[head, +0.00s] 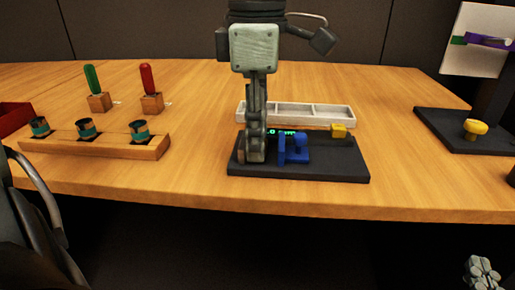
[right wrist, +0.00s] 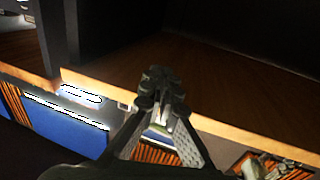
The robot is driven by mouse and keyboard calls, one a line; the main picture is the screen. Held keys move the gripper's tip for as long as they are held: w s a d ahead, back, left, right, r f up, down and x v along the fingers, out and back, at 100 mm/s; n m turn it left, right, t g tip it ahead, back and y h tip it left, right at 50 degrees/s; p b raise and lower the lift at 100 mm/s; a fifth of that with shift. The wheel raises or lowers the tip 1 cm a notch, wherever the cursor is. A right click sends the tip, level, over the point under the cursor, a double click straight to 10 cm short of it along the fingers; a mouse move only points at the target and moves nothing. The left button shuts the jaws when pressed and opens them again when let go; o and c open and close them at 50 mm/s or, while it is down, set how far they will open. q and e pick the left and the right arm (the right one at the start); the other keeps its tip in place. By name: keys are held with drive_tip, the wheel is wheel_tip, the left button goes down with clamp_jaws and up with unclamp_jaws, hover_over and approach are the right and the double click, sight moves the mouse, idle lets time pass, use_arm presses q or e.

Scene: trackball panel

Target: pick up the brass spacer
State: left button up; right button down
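No part is clearly identifiable as a brass spacer. A small yellow block (head: 339,130) sits at the back right of the black base plate (head: 340,170); I cannot tell whether it is the spacer. A blue clamp-like fixture (head: 295,150) stands mid-plate, with a green-lit display (head: 288,132) partly hidden behind it. My left gripper (head: 256,157) points down over the plate's left part, just left of the blue fixture. It is seen edge-on and hides what is behind it. My right gripper (head: 482,272) is low at the right, below the table; in the right wrist view (right wrist: 160,88) its fingers meet, empty.
A white compartment tray (head: 330,120) stands behind the plate. At left are a wooden block with several dark-and-teal cylinders (head: 140,132), a green-handled tool (head: 91,78) and a red-handled tool (head: 147,77). A yellow knob (head: 475,128) is on a dark panel at right.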

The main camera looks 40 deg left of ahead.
use_arm(q)
clamp_jaws()
idle(0.3)
